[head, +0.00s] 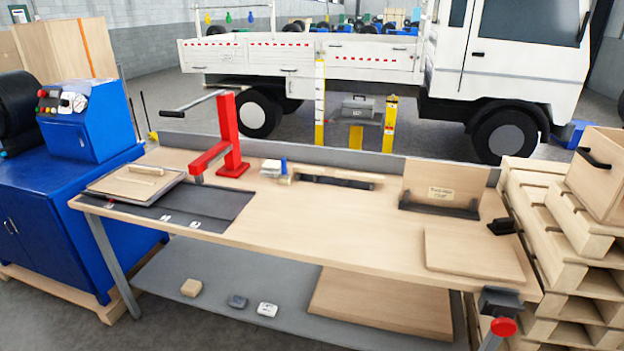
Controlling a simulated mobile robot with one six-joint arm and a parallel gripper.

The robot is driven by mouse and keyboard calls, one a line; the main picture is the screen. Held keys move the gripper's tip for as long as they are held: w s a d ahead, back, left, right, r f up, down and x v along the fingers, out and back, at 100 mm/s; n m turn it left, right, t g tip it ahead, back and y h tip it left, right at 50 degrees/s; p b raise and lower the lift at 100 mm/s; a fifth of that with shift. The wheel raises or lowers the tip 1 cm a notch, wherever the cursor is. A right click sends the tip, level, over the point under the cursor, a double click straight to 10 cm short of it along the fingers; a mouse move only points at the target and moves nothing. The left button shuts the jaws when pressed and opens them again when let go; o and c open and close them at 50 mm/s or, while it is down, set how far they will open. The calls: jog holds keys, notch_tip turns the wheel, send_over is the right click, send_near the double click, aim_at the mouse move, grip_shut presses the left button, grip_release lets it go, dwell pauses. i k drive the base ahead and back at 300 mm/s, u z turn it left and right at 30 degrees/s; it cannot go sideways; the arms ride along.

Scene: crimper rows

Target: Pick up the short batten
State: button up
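A short, pale wooden stick (146,169) lies on a thin board (120,184) at the left end of the workbench. It fits the short batten by its look. A longer pale wooden strip (318,171) lies at the back middle of the bench, with a dark bar (345,183) along its front. I cannot tell for certain which of the two is the short batten. My gripper is not in view.
The workbench (310,222) has a clear middle. A red press (229,140) stands at its back left. A board stand (432,187) and flat panel (470,254) are at the right. Stacked pallets (560,215) and a blue cabinet (55,220) flank the bench.

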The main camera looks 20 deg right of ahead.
aim_at(296, 168)
jog(key=u, duration=0.05)
jog(key=k, duration=0.15)
jog(key=u, duration=0.2)
jog(key=i, duration=0.6)
jog(key=u, duration=0.7)
jog(key=i, duration=0.8)
jog(key=u, duration=0.35)
jog(key=i, duration=1.6)
jog(key=z, duration=0.2)
